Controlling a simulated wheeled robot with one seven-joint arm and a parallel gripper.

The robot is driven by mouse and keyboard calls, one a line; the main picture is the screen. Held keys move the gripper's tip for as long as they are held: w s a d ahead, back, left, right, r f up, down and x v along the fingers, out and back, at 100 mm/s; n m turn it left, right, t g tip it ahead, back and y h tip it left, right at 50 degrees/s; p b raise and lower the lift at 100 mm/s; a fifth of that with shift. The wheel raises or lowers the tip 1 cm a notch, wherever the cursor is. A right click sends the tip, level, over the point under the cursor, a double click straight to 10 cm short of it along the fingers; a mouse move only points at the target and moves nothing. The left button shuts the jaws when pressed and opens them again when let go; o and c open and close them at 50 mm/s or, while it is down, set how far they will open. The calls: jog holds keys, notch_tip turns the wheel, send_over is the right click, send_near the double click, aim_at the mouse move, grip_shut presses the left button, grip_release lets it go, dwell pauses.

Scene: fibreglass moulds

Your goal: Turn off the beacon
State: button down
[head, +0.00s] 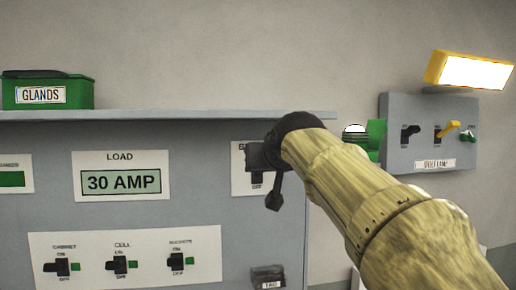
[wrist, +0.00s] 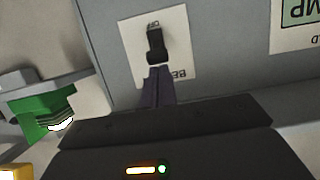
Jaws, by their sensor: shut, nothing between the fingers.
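The switch plate whose label begins "BE" (wrist: 180,60) is on the grey cabinet front, seen upside down in the wrist view. Its black switch (wrist: 155,42) sticks out near the "OFF" mark; I cannot tell its setting for sure. My gripper (wrist: 158,74) is shut and empty, its fingertips right at the switch's "BE" end; whether they touch is unclear. In the head view my gripper (head: 262,157) covers most of this plate (head: 239,180), leaving "OFF" visible below. A green fixture with a bright white banded part (head: 355,130), perhaps the beacon, shows beyond my arm.
Left are the "30 AMP" load display (head: 121,182) and a plate with several switches (head: 125,250). A green "GLANDS" box (head: 47,92) stands on the cabinet top. A grey wall box (head: 425,148) with switches and a lit yellow lamp (head: 470,70) are right.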

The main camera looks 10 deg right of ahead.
jog(key=r, duration=0.3)
jog(key=shift+s+r+t, duration=0.2)
jog(key=shift+s+t, duration=0.1)
jog(key=shift+w, duration=0.1)
jog(key=p+x, duration=0.4)
jog(key=x, duration=0.6)
jog(key=shift+p, duration=0.3)
